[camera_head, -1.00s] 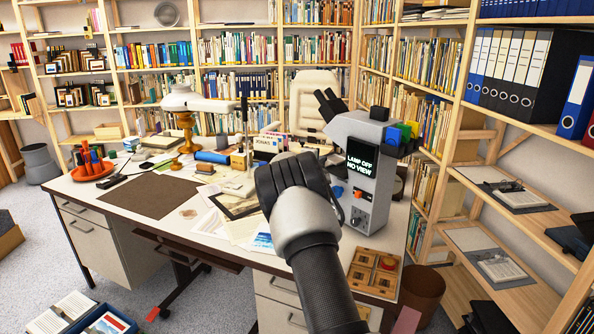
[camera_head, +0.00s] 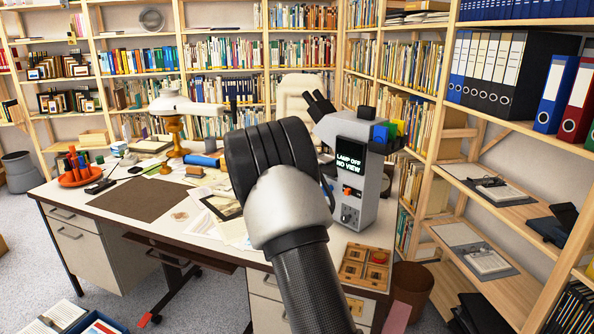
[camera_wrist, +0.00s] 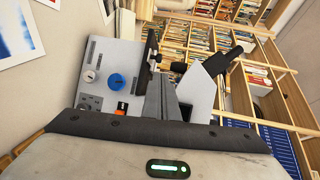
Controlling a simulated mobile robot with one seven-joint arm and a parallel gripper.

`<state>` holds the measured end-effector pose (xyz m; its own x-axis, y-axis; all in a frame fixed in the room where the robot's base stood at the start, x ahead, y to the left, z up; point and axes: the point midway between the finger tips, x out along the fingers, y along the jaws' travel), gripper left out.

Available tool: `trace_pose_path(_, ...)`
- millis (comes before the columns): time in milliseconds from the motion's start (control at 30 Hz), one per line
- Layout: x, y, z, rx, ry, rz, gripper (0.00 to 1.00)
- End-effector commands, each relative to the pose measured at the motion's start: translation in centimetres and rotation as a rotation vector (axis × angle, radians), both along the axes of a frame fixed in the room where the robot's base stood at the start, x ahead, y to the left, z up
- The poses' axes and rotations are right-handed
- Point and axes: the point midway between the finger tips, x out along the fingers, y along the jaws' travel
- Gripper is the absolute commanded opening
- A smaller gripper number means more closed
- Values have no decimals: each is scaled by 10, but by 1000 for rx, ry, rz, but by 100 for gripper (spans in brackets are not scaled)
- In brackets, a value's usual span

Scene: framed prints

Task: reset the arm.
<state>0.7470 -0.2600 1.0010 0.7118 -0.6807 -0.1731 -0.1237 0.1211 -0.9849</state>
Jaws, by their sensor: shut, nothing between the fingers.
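My gripper (camera_wrist: 169,98) is shut and empty in the wrist view, with its grey fingers in front of the microscope. In the head view my arm rises from the bottom over the desk, and the dark wrist hides the fingers. The microscope (camera_head: 352,185) stands upright on the desk's right part; its screen reads "LAMP OFF NO VIEW". It also shows tilted in the wrist view (camera_wrist: 106,72), with a blue knob. I cannot tell the exact gap between fingers and microscope; no contact is clear.
The white desk (camera_head: 95,205) holds a brown mat (camera_head: 135,198), an orange pen tray (camera_head: 80,177), a lamp (camera_head: 172,130) and a wooden slide box (camera_head: 366,268). Bookshelves line the back and right. A bin (camera_head: 411,290) stands right of the desk.

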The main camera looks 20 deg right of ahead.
Motion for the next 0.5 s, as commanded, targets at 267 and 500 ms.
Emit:
trace_pose_path(267, -11, 10, 3, 1, -1, 0, 0)
trace_pose_path(500, -17, 43, 36, -13, 92, 150, 0)
